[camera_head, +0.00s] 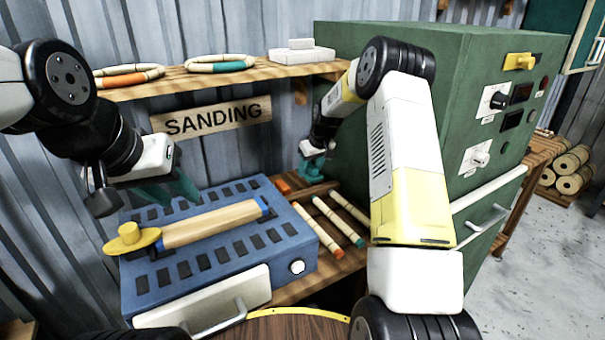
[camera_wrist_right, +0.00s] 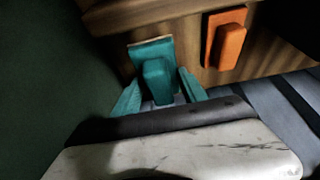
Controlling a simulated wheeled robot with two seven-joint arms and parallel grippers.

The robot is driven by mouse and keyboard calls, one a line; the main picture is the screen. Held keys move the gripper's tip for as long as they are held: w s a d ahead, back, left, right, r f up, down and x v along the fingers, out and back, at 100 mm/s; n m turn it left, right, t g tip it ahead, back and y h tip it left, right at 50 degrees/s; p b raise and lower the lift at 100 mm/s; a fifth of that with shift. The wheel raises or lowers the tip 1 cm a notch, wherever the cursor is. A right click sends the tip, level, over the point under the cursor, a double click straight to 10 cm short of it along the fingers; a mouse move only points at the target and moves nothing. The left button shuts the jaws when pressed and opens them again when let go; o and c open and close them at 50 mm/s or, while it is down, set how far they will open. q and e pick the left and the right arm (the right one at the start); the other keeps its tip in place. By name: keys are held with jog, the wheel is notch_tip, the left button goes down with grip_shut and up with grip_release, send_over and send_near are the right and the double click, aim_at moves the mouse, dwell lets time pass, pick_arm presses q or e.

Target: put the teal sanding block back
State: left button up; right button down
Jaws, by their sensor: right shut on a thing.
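In the right wrist view the teal sanding block (camera_wrist_right: 156,80) sits between the teal fingers of my right gripper (camera_wrist_right: 160,92), by a wooden surface. It has a flat pad and a raised grip. In the head view my right gripper (camera_head: 313,170) is at the back of the wooden bench, beside the green cabinet; I cannot tell the block from the teal fingers there. I cannot tell whether the block touches the wood. My left gripper (camera_head: 172,190) is empty above the blue box, its teal fingers apart.
An orange sanding block (camera_wrist_right: 228,42) lies beside the teal one; it also shows in the head view (camera_head: 282,186). Several rattan sticks (camera_head: 327,227) with coloured ends lie on the bench. A wooden piece (camera_head: 212,223) lies on the slotted blue box (camera_head: 140,290). The green cabinet (camera_head: 480,75) closes off the right.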

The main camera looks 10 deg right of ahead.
aim_at(310, 178)
jog(key=shift+f, duration=2.05)
jog(key=c, duration=0.6)
grip_release()
jog(key=shift+f, duration=0.1)
